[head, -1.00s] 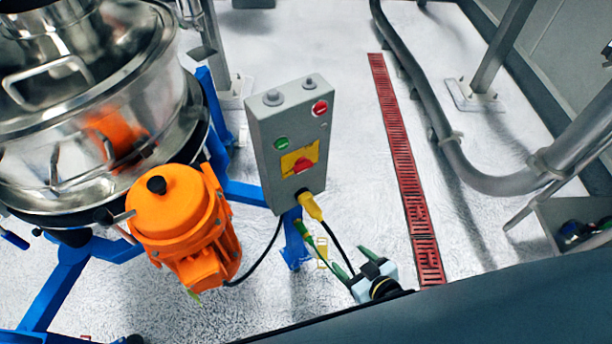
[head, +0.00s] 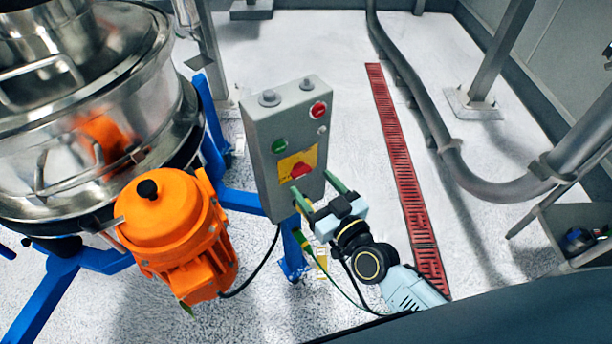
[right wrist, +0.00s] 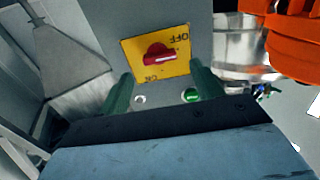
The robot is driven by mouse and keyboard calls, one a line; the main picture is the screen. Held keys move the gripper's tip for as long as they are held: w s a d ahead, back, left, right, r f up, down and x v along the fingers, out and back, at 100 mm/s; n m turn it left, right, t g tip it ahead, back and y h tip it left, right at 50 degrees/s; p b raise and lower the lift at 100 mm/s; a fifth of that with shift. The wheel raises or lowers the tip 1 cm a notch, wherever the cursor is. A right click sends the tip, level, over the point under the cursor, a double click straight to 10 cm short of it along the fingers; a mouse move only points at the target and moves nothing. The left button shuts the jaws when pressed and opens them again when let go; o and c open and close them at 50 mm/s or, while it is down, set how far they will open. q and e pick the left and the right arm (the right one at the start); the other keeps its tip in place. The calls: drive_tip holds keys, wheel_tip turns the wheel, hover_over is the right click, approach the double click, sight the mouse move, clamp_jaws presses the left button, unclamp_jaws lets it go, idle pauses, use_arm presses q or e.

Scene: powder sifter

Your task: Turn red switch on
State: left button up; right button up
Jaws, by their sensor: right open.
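The red switch (head: 300,170) is a rotary knob on a yellow plate (head: 289,163), on the front of a grey control box (head: 262,137). In the right wrist view the red switch (right wrist: 160,55) shows ahead of my fingers, with its handle lying roughly crosswise on the yellow plate (right wrist: 133,47). The plate carries OFF at its upper right and ON at its lower edge in that view. My right gripper (head: 318,192) is open just below and in front of the switch, apart from it. Its green fingers (right wrist: 158,85) have nothing between them. My left gripper is not in view.
A green button (head: 279,146) and a red button (head: 318,109) sit above the switch. An orange motor (head: 170,225) and a steel sifter (head: 100,140) stand left of the box. A grey pipe (head: 480,185) runs at the right.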

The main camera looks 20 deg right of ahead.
sight(304, 173)
drive_tip(key=x, duration=0.4)
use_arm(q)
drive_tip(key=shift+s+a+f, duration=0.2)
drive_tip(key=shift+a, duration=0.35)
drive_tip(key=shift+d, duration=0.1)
use_arm(e)
drive_tip(key=shift+c, duration=0.5)
drive_tip(key=c, duration=0.9)
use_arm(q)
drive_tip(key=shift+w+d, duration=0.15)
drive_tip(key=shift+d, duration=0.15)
